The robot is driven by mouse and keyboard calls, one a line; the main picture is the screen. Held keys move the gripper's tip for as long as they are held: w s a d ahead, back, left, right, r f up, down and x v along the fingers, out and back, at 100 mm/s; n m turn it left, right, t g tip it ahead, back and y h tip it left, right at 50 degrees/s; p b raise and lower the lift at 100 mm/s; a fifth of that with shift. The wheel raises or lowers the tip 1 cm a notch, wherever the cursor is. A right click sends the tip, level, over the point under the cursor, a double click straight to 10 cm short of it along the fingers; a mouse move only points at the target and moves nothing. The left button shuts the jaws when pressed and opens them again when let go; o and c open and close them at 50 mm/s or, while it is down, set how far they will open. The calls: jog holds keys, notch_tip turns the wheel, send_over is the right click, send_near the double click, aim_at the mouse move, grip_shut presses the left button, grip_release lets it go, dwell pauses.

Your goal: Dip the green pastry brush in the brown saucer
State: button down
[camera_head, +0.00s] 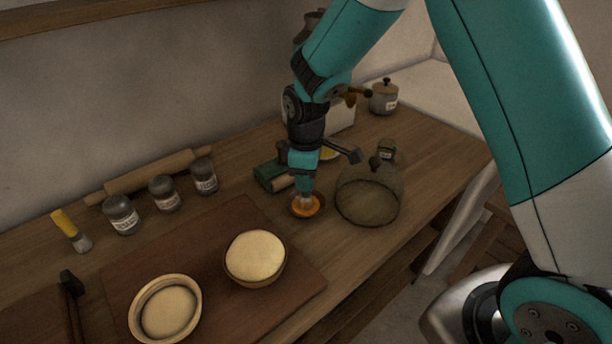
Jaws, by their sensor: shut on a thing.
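The green pastry brush (306,187) hangs upright under my gripper (303,169), bristles down. My gripper is shut on its handle. The brown saucer (293,209), with something orange in it, stands on the counter directly below. I cannot tell for certain whether the bristles touch the bottom.
A glass dome (368,200) stands close right of the saucer, a green box (269,177) close left. A board (205,237) with two bowls lies in front. Several jars, a rolling pin (148,173) and a yellow brush (70,229) are at left.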

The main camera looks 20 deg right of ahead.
jog(key=shift+f, duration=0.1)
jog(key=shift+r+p, duration=3)
jog(key=shift+r, duration=0.55)
